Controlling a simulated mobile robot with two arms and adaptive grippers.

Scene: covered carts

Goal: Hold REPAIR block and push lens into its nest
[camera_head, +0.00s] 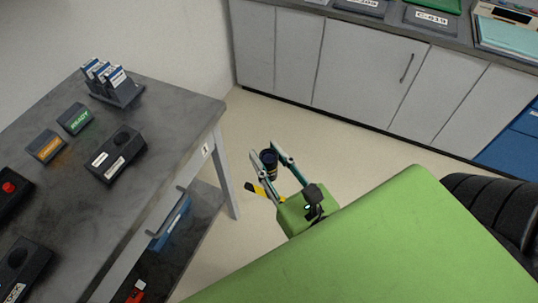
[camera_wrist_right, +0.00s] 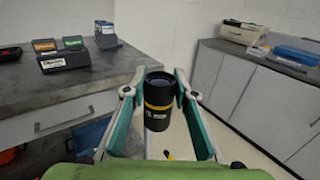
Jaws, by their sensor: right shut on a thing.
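My right gripper (camera_head: 270,158) is shut on the lens (camera_head: 268,163), a black cylinder. In the right wrist view the lens (camera_wrist_right: 158,100) stands upright between the teal fingers and has a yellow band. It is over the floor, right of the grey table (camera_head: 165,110). On the table are a black block with a round recess (camera_head: 120,136) and a white label, an orange-labelled block (camera_head: 46,146) and a green READY block (camera_head: 75,118). I cannot read which block says REPAIR. Another black block (camera_head: 22,265) with a round recess is at the lower left. My left gripper is not in view.
A rack with several white-blue boxes (camera_head: 112,82) stands at the table's far end. A red-button box (camera_head: 8,188) is at the left edge. Grey cabinets (camera_head: 365,65) line the back wall.

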